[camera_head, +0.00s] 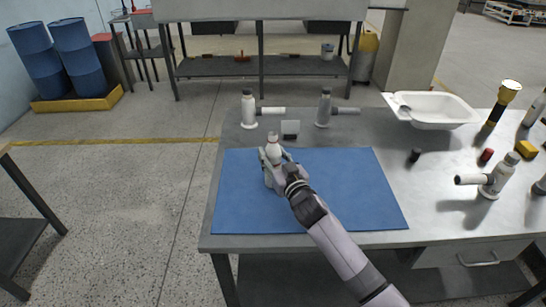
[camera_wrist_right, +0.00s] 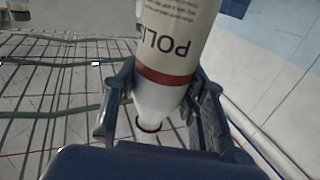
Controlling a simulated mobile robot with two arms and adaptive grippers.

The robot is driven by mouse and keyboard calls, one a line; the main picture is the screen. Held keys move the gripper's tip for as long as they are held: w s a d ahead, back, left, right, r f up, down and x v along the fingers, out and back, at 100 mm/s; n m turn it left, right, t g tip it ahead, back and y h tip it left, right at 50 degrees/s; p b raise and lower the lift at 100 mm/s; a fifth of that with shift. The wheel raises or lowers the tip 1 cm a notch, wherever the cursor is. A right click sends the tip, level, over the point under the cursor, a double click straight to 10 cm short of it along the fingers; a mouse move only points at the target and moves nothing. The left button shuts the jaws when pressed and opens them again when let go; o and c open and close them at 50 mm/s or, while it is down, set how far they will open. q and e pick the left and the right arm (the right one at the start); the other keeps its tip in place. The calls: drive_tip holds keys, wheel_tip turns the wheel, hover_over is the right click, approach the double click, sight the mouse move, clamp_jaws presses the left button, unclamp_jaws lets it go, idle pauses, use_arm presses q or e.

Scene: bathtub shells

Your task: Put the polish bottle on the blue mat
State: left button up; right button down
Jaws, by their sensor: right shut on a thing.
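The polish bottle (camera_head: 272,140) is white with a red band, and it stands roughly upright over the left part of the blue mat (camera_head: 345,195). My right gripper (camera_head: 275,158) is shut around it, with its arm reaching in from the lower right. In the right wrist view, the bottle (camera_wrist_right: 178,35) shows a cream label with partly readable lettering, between the two dark fingers of my gripper (camera_wrist_right: 163,105). The bottle's base is hidden, so I cannot tell whether it touches the mat. My left gripper is out of view.
Behind the mat stand two white-and-grey fittings with side pipes (camera_head: 249,112) (camera_head: 324,108) and a small grey block (camera_head: 290,127). A white tub shell (camera_head: 440,110) is at the back right. Several small items and another fitting (camera_head: 492,180) lie right. The mat's right half is clear.

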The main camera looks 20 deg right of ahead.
drive_tip(key=shift+f, duration=0.15)
drive_tip(key=c, duration=1)
unclamp_jaws()
drive_tip(key=s, duration=0.4)
drive_tip(key=s+d, duration=0.1)
drive_tip(key=s, duration=0.7)
drive_tip(key=shift+d+b, duration=0.2)
drive_tip(key=shift+b, duration=0.1)
